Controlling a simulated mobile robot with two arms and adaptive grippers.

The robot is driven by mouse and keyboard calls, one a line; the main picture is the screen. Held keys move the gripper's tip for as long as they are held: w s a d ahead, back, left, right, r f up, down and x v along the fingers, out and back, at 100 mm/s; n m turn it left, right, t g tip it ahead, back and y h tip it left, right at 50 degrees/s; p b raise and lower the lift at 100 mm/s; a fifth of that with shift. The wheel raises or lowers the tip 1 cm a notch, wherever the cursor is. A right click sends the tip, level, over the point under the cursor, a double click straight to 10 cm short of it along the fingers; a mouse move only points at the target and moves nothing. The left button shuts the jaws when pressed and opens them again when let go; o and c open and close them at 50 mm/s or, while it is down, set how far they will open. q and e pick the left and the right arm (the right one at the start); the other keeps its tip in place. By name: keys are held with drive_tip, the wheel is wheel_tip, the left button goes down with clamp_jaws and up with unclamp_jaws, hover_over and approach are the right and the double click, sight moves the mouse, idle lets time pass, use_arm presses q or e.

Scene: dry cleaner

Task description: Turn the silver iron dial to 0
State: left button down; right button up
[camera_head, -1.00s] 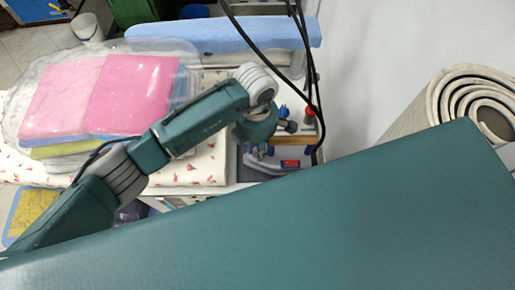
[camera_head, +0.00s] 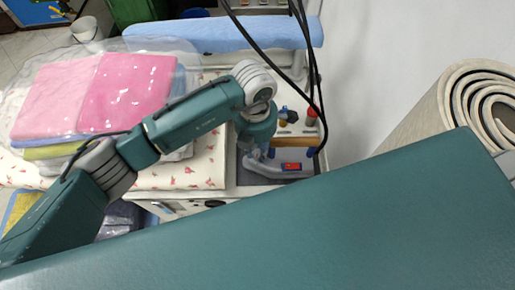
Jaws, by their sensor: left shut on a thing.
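The silver iron (camera_head: 262,168) lies on the grey end of the ironing table, with a small red and blue patch on top of it. My left gripper (camera_head: 254,152) comes down from above at the iron's left rear part. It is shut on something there. The wrist and small fingers hide the iron's dial, so its setting cannot be read. My right gripper is not in view.
A small board (camera_head: 297,131) with a dark blue bottle (camera_head: 283,113) and a red-topped bottle (camera_head: 311,117) is close behind the iron. Black cables (camera_head: 268,57) hang at the right. Bagged pink laundry (camera_head: 95,95) fills the table's left. A rolled carpet (camera_head: 440,110) stands right.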

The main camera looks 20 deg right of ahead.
sight(257, 151)
use_arm(q)
drive_tip(key=shift+r, duration=0.1)
drive_tip(key=c, duration=1.5)
unclamp_jaws()
drive_tip(key=r, duration=1.2)
drive_tip(key=shift+w+a, duration=0.1)
drive_tip(key=shift+w, duration=0.15)
